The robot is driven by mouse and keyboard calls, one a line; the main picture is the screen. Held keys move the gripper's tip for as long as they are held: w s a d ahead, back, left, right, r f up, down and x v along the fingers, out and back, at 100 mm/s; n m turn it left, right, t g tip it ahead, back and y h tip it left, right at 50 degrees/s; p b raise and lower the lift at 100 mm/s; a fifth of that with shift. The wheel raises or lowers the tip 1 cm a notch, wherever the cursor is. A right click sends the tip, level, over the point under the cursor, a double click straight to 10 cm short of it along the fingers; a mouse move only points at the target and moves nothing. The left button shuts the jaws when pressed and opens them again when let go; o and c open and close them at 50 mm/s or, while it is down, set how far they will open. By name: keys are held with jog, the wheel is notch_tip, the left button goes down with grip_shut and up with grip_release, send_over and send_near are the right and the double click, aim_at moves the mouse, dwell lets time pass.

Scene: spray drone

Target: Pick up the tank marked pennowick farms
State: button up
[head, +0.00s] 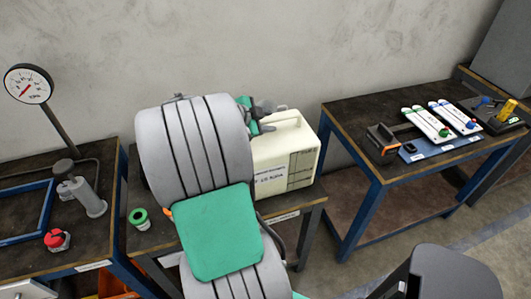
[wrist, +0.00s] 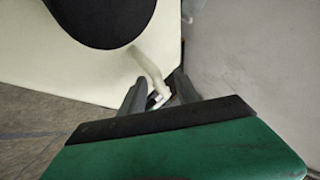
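A cream tank (head: 290,165) with a looped top handle stands on the middle bench, partly hidden behind my arm. It has a label on its front, too small to read surely. My gripper (head: 266,108) is at the left end of the tank's handle. In the wrist view the gripper (wrist: 162,80) has its two grey fingers apart, with the pale handle (wrist: 150,70) between them. I see gaps beside the handle, so it does not look clamped. The tank's cream body (wrist: 60,60) and a round black part (wrist: 98,18) show beyond.
The left bench holds a pressure gauge (head: 28,84), a grey cylinder (head: 92,200) and a red knob (head: 57,239). The right bench (head: 360,112) carries strips and tools. A dark chair-like shape (head: 450,272) is at lower right.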

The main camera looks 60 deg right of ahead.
jog(key=shift+s+d+f, duration=0.25)
jog(key=shift+d+f, duration=0.15)
jog(key=shift+d, duration=0.15)
jog(key=shift+w+a, duration=0.1)
grip_shut()
dwell(0.9)
jog(key=shift+r, duration=0.2)
